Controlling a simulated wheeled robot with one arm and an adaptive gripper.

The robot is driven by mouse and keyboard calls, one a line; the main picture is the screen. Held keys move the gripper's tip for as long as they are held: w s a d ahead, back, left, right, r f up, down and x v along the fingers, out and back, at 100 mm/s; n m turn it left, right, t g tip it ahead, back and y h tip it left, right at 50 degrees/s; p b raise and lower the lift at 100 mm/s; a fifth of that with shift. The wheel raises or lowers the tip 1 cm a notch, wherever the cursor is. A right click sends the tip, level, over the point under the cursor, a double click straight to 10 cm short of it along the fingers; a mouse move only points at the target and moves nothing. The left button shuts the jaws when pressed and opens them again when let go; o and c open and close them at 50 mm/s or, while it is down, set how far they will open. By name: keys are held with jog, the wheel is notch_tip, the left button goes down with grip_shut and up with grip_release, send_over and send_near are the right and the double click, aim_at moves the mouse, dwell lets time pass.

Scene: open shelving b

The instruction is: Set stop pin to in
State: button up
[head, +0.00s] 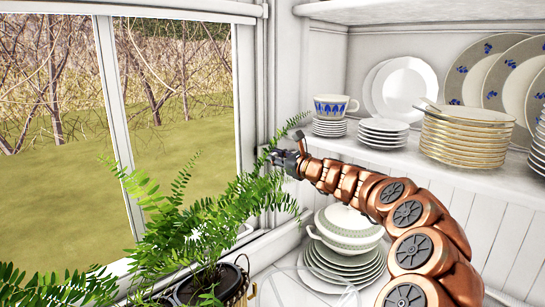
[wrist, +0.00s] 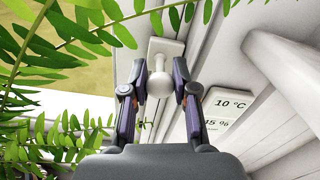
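The stop pin is a white round knob (wrist: 160,85) in the wrist view. A short stem joins it to a small pale plate (wrist: 165,46) on the white window frame. In the head view my gripper (head: 286,160) reaches to the right side of the window frame, just behind fern fronds. The pin is too small and covered to make out there.
Fern fronds (head: 170,225) hang close to my gripper and cross the wrist view. A display panel (wrist: 226,110) reading 10 °C is on the right. Stacked plates (head: 466,135) and a cup (head: 335,105) stand on the shelf; a tureen (head: 348,222) is below my arm.

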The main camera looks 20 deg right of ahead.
jog(key=shift+o, duration=0.8)
jog(key=shift+w+a, duration=0.1)
jog(key=shift+w, duration=0.05)
jog(key=o, duration=0.3)
jog(key=v, duration=1.2)
